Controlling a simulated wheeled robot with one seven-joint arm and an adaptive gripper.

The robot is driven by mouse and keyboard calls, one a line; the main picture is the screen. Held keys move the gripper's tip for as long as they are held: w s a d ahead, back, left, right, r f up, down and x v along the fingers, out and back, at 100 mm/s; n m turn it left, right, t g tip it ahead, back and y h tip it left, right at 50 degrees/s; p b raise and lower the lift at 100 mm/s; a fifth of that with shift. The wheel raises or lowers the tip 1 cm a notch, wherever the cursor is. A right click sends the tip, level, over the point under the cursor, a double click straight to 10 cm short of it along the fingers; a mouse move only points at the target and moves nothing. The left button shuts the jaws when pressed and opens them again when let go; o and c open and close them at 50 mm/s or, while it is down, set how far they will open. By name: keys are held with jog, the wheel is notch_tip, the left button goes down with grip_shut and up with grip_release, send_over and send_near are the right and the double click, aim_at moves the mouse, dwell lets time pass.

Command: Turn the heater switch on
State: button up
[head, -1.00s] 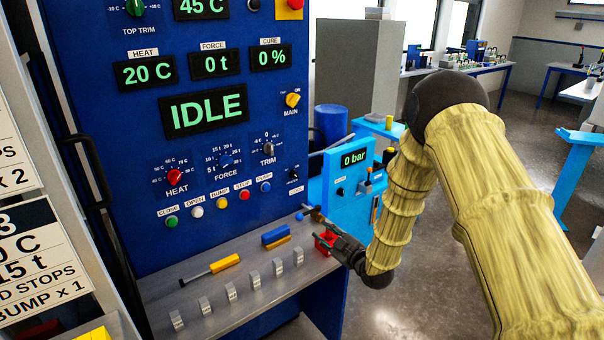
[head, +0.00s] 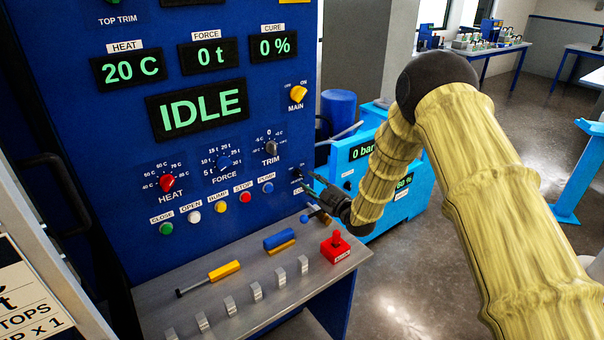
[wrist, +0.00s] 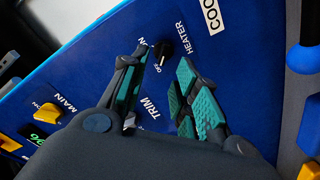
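The heater switch (wrist: 162,51) is a small black knob on the blue panel in the wrist view, with a HEATER label beside it and ON and OFF marks. In the head view it is a small dark spot (head: 295,172) at the panel's right edge, partly hidden by my gripper. My gripper (wrist: 166,60) is open, its two teal-padded fingers apart and the knob showing between and just beyond their tips. In the head view my gripper (head: 308,180) reaches the panel from the right. I cannot tell whether it touches the knob or which mark the knob points at.
The yellow MAIN knob (head: 298,93) and the TRIM knob (head: 270,148) are nearby. Below are coloured push buttons and a grey shelf (head: 205,300) with a yellow-handled tool (head: 222,271), a blue block (head: 278,238) and a red device (head: 335,247). A light-blue machine (head: 410,170) stands to the right.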

aim_at(301, 176)
jog(key=p+x, duration=0.1)
jog(key=x, duration=0.3)
jog(key=shift+w+f, duration=0.15)
jog(key=shift+w+a, duration=0.35)
jog(key=shift+w+a+f, duration=0.15)
jog(key=shift+w, duration=0.15)
jog(key=shift+s, duration=0.1)
jog(key=shift+c, duration=0.8)
grip_shut()
